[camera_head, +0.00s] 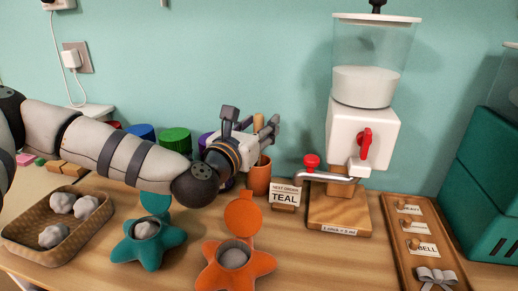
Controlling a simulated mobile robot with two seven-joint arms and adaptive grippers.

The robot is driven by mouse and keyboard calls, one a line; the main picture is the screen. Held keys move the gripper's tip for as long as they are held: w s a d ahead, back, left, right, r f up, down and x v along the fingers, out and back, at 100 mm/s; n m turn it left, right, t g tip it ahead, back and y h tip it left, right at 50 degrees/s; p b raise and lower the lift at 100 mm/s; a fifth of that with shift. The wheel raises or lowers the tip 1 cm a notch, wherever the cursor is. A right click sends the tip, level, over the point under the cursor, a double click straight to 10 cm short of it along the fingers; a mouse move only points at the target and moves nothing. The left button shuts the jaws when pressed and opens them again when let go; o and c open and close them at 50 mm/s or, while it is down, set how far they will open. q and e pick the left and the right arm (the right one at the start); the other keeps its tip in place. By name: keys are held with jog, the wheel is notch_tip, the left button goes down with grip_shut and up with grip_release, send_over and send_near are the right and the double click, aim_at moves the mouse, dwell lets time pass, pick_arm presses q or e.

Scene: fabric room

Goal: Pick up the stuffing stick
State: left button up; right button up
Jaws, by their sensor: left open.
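The stuffing stick (258,124) is a light wooden rod; its upper end shows upright among the fingers of my left gripper. A terracotta cup (260,179) stands below it, and the stick appears to stand in that cup, though my gripper hides the middle. My right gripper is not in view.
In front lie a teal star (165,244) and an orange star (216,272), both with open lids and filling. A basket (18,241) of white tufts stands left. A dispenser (392,131) with a red tap and a TEAL sign (285,198) stand right, beside a wooden tray (394,246).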

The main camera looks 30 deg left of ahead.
pick_arm(q)
grip_shut()
